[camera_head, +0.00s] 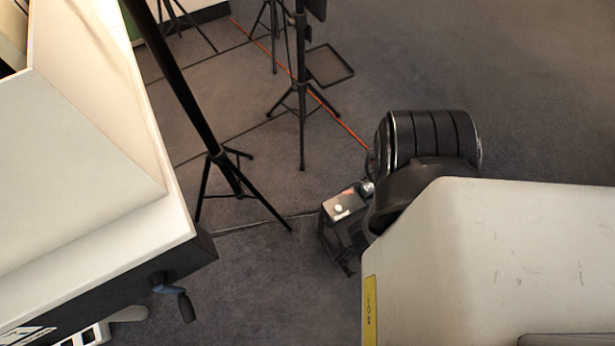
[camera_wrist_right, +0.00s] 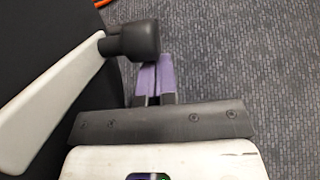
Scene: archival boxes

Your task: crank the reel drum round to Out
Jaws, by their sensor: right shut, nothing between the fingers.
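The knob hangs low and to the right of the arm's root. The right wrist view shows a white crank arm (camera_wrist_right: 60,85) with a black knob (camera_wrist_right: 132,40). My right gripper (camera_wrist_right: 154,75), with purple fingers, is shut and empty, and the knob overlaps its left fingertip in the picture. I cannot tell whether they touch. The drum and an Out mark are not identifiable. My left gripper is not in view.
Several black stands (camera_head: 232,180) stand behind on the grey carpet, one with a small tray (camera_head: 329,65). An orange cable (camera_head: 345,130) crosses the floor. A partly cut-off label (camera_head: 25,337) is on the dark front side. Carpet is clear at upper right.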

